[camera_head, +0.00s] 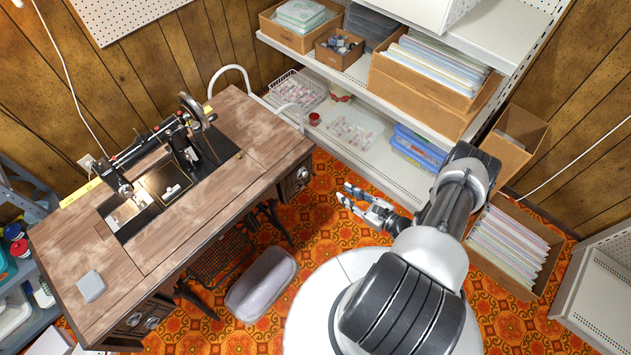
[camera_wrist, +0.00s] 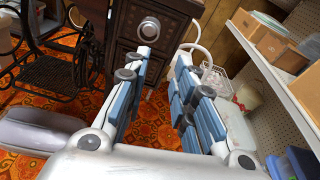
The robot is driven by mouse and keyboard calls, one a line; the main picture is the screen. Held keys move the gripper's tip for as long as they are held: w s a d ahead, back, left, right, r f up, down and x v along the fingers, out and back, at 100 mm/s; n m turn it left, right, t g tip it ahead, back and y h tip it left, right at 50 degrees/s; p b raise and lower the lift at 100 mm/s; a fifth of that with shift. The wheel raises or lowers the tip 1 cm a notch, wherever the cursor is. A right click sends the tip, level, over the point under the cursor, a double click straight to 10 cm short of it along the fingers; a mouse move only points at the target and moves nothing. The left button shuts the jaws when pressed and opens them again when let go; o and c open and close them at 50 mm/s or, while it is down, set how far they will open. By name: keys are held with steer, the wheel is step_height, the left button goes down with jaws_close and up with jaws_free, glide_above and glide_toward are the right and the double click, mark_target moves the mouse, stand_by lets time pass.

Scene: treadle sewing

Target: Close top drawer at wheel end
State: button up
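The sewing table (camera_head: 225,190) stands at the left in the head view, with the black sewing machine and its handwheel (camera_head: 192,106) toward the table's right end. Below that end is a dark drawer front (camera_head: 297,180) with a round metal pull. In the wrist view a dark, carved drawer front (camera_wrist: 128,28) with a round silver pull (camera_wrist: 148,29) shows ahead, beyond the fingers. I cannot tell how far the drawer stands out. My gripper (camera_head: 346,194) is to the right of the drawer, apart from it. In the wrist view its fingers (camera_wrist: 167,58) are spread and empty.
A grey-white rounded bin (camera_head: 262,284) stands on the patterned floor by the treadle (camera_head: 218,255). Metal shelves (camera_head: 385,165) with boxes and trays line the wall at the right. A white curved frame (camera_head: 285,108) stands behind the table end. Floor between gripper and table is clear.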

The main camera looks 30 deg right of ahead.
mark_target(306, 176)
steer(key=shift+o, duration=1.3)
steer(key=s+f, duration=0.1)
steer(key=s+a+f+t, duration=0.1)
steer(key=s+t+b, duration=0.1)
steer(key=shift+s+a+f+n+y, duration=0.1)
steer(key=shift+a+f+n+y, duration=0.15)
steer(key=shift+f+n+y, duration=0.15)
steer(key=b+x, duration=0.3)
steer(key=x, duration=1.4)
steer(key=shift+r, duration=0.1)
steer(key=shift+c, duration=0.2)
jaws_close()
